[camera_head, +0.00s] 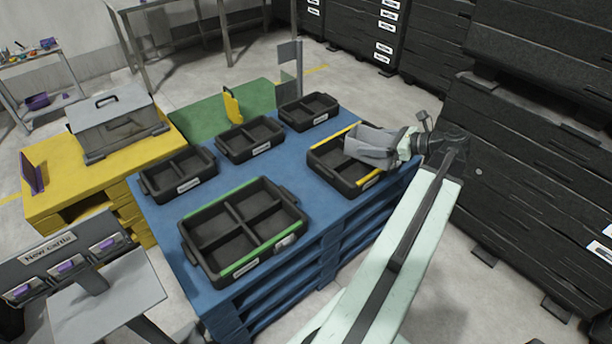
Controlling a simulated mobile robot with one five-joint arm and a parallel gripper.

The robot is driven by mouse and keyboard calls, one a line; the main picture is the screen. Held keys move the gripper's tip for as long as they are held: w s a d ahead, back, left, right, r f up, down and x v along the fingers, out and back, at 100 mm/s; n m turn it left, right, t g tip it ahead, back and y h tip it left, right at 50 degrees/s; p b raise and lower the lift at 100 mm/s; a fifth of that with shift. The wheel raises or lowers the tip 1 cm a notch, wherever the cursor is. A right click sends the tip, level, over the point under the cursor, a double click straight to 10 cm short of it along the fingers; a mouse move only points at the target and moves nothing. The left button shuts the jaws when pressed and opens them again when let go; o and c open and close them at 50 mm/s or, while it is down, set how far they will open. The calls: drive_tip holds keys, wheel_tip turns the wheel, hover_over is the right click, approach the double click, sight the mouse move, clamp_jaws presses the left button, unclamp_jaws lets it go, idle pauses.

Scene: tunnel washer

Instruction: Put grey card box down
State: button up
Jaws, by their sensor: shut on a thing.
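The grey card box (368,147) is a small light-grey box at the right of the blue table. My gripper (402,146) comes in from the right and is shut on its right end. The box is over the black tray with yellow edge strips (330,172), tilted a little. I cannot tell whether it touches the tray floor. The box and gripper hide part of that tray's inside.
The blue pallet table (322,218) also bears a large green-edged tray (270,256) and several smaller black trays, all looking empty. A yellow object (232,106) stands behind on a green surface. Stacked black crates (530,150) stand close on the right.

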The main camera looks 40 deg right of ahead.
drive_tip(key=shift+w, duration=0.25)
drive_tip(key=w+a+f+b, duration=0.1)
drive_tip(key=w+f+b, duration=0.4)
drive_tip(key=f+b, duration=0.4)
drive_tip(key=w+a+f+b, duration=0.2)
drive_tip(key=w+f+b, duration=0.4)
drive_tip(key=f+b, duration=0.3)
drive_tip(key=w+a+f+n+y+b, duration=0.1)
drive_tip(key=w+f+b, duration=0.4)
drive_tip(key=f+b, duration=0.4)
drive_tip(key=shift+w+a+f+b, duration=0.2)
drive_tip(key=shift+w+f+b, duration=0.1)
drive_tip(key=shift+w+b, duration=0.1)
drive_tip(key=shift+f, duration=0.1)
wheel_tip(320, 180, down, 7)
drive_tip(key=b, duration=0.6)
drive_tip(key=shift+r+b, duration=0.2)
drive_tip(key=shift+b, duration=0.15)
drive_tip(key=shift+f+b, duration=0.6)
drive_tip(key=shift+f, duration=0.05)
